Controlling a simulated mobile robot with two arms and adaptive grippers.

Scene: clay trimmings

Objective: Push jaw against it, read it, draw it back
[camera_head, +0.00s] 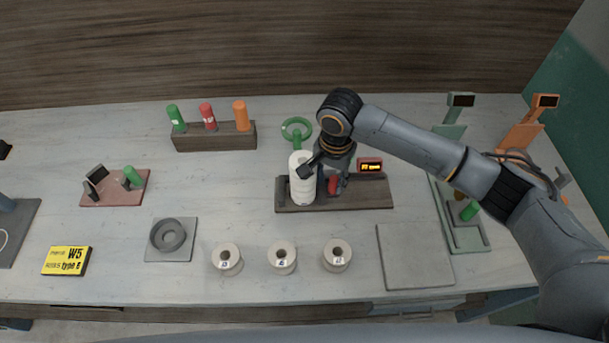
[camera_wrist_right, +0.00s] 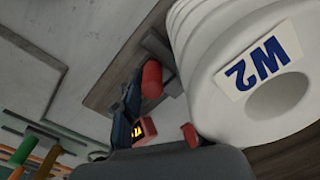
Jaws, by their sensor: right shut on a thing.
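A white ribbed piece (camera_head: 301,186) labelled W2 stands at the left end of a wooden gauge base (camera_head: 372,196). In the right wrist view its label and bored end (camera_wrist_right: 262,75) face the camera closely. A red handle (camera_head: 333,185) is just right of it; red also shows in the right wrist view (camera_wrist_right: 152,80). My right gripper (camera_head: 325,174) is down at the gauge, shut on the red handle, with one dark finger overlapping the white piece. Whether the jaw touches the piece is hidden. A red-framed display (camera_head: 370,165) glows orange, too small to read. My left gripper is out of view.
Three white spools (camera_head: 282,258) stand in front. A yellow W5 card (camera_head: 66,261), ring on a plate (camera_head: 171,238) and pink board (camera_head: 115,190) lie left. A rack (camera_head: 214,138) and green ring (camera_head: 297,129) stand behind. A bare grey plate (camera_head: 414,257) and green stand (camera_head: 468,236) are right.

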